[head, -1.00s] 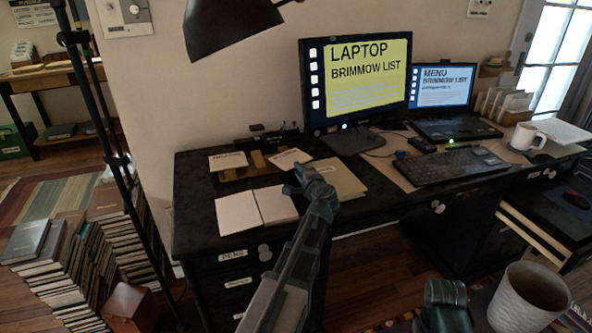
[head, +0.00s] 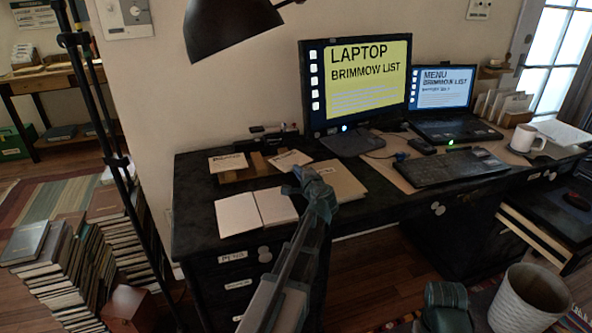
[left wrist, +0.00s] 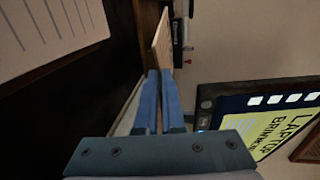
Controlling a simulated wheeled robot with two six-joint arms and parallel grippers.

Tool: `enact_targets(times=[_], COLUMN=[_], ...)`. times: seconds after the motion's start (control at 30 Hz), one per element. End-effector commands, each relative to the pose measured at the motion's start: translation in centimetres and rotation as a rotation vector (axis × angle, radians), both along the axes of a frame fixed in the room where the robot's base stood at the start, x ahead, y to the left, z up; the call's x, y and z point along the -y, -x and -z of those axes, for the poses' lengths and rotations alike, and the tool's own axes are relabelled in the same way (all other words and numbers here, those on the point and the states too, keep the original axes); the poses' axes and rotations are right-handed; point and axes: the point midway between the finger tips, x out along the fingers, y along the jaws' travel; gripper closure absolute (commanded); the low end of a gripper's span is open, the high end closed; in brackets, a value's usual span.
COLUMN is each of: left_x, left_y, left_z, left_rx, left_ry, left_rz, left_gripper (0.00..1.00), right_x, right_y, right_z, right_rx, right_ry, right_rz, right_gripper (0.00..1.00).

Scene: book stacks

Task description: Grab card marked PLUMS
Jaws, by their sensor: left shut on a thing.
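Two small cards lean in a wooden rack (head: 228,177) at the back left of the dark desk. The left card (head: 228,162) and the right card (head: 290,158) carry dark lettering too small to read, so I cannot tell which says PLUMS. My left gripper (head: 297,174) is at the right card's lower edge. In the left wrist view the blue fingers (left wrist: 160,88) are close together on the lower end of a thin card (left wrist: 162,42), seen nearly edge-on. Its face is turned away. My right gripper is not visible; only part of my right arm shows at the bottom.
Pale booklets (head: 257,210) lie in front of the rack. A monitor (head: 357,80), a laptop (head: 443,95), a keyboard (head: 450,167) and a white mug (head: 526,138) stand to the right. A black lamp (head: 228,25) hangs above.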

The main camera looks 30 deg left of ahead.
Motion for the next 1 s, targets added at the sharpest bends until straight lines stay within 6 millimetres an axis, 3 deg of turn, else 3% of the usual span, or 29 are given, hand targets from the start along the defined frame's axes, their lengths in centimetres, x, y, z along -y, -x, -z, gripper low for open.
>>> enact_targets(times=[0.37,0.63,1.0], left_x=[0.0,0.0,0.6], left_y=[0.0,0.0,0.5], left_z=[0.0,-2.7,-2.9], left_rx=[0.0,0.0,0.0], left_ry=[0.001,0.001,0.0], left_rz=[0.0,0.0,0.002], left_gripper=[1.0,1.0,1.0], right_x=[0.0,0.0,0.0], right_y=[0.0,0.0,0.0], right_z=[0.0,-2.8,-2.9], right_rx=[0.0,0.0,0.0], right_ry=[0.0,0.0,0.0], right_rz=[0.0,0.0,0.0], right_gripper=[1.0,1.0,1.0])
